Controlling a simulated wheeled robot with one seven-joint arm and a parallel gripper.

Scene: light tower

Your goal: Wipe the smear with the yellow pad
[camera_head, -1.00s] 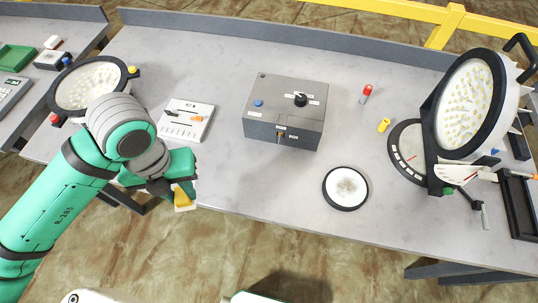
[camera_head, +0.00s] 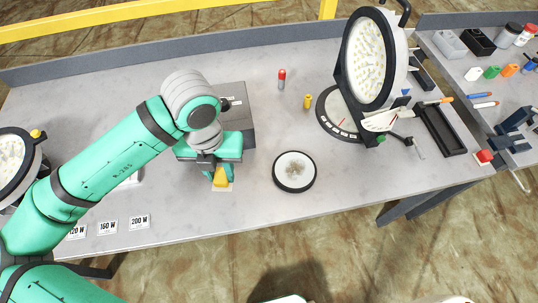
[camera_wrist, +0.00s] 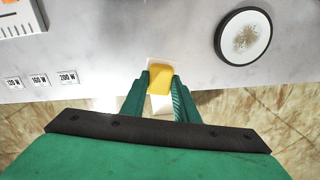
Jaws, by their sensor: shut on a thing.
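The yellow pad (camera_head: 221,178) is held between the fingers of my gripper (camera_head: 213,170). It also shows in the wrist view (camera_wrist: 160,77), with a pale edge around it, between the green fingertips (camera_wrist: 160,92). My gripper is shut on it near the table's front edge. The smear (camera_head: 295,170) is a brownish blotch on a round white disc with a black rim (camera_head: 294,187). The disc lies on the table to the right of my gripper, apart from the pad. The smear also shows at the upper right of the wrist view (camera_wrist: 245,38).
A grey control box (camera_head: 238,105) stands behind my gripper, partly hidden by my arm. A large lamp (camera_head: 371,58) on a round base stands right of the disc. A red-topped cylinder (camera_head: 281,79) and a yellow one (camera_head: 308,102) stand behind it. Table around the disc is clear.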

